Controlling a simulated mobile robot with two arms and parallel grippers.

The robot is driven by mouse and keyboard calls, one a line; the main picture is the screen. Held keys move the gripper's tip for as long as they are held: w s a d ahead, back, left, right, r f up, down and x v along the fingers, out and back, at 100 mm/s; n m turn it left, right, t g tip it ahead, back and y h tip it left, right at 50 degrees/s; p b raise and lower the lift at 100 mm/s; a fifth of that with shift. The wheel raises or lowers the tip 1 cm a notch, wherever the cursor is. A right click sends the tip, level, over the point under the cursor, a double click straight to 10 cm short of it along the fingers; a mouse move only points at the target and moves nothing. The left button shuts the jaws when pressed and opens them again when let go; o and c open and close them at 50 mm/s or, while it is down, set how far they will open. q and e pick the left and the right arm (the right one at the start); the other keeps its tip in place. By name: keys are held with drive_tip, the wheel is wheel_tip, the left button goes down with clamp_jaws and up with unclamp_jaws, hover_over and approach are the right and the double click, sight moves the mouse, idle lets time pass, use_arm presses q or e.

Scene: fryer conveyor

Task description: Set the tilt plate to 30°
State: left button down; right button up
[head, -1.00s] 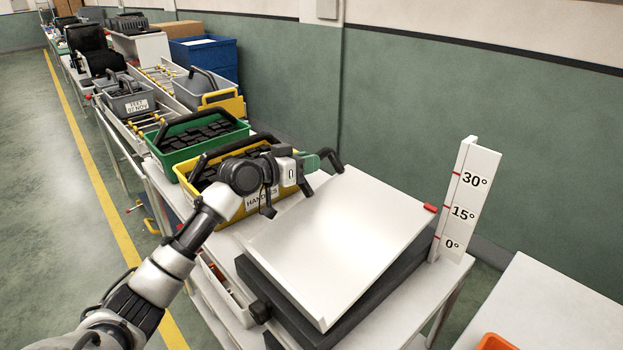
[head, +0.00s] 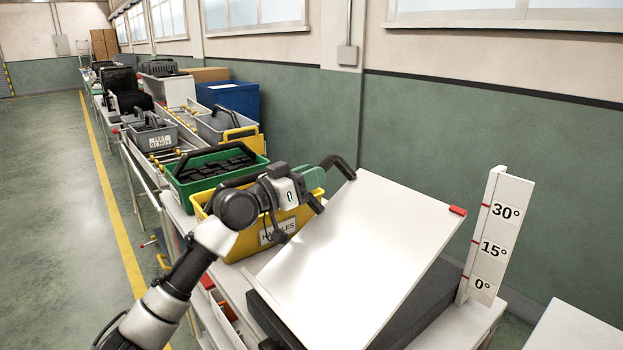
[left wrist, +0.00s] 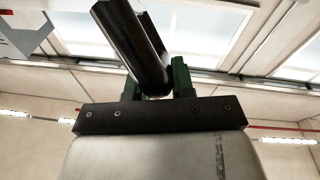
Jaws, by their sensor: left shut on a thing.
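The white tilt plate (head: 350,255) is hinged on a dark base (head: 425,305) on the table, and its far edge is raised steeply. A red pointer (head: 458,211) is on its upper right corner. In the picture the pointer is close to the height of the 30° red mark on the white scale post (head: 490,235). My left gripper (head: 320,177) is shut on the black handle (head: 341,165) at the plate's upper left corner. In the left wrist view the handle (left wrist: 130,45) runs between the green fingers. My right gripper is out of view.
A yellow bin (head: 262,228) labelled HANDLES stands just behind my left wrist, with a green bin (head: 190,192) of dark parts beyond it. A line of conveyors and bins runs back left. Another white table (head: 580,330) is at lower right.

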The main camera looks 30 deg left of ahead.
use_arm(q)
drive_tip(key=c, duration=1)
unclamp_jaws()
drive_tip(key=shift+a+r, duration=0.1)
drive_tip(key=shift+o, duration=0.2)
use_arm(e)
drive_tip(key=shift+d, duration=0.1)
use_arm(q)
drive_tip(key=shift+s, duration=0.1)
drive_tip(key=shift+s+a+f, duration=0.1)
drive_tip(key=shift+s+f, duration=0.1)
drive_tip(key=shift+s, duration=0.05)
drive_tip(key=b+v, duration=0.3)
drive_tip(key=v, duration=0.7)
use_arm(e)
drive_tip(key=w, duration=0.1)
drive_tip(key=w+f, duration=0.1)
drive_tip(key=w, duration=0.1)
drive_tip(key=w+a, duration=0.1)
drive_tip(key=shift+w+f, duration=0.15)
use_arm(q)
drive_tip(key=shift+s, duration=0.1)
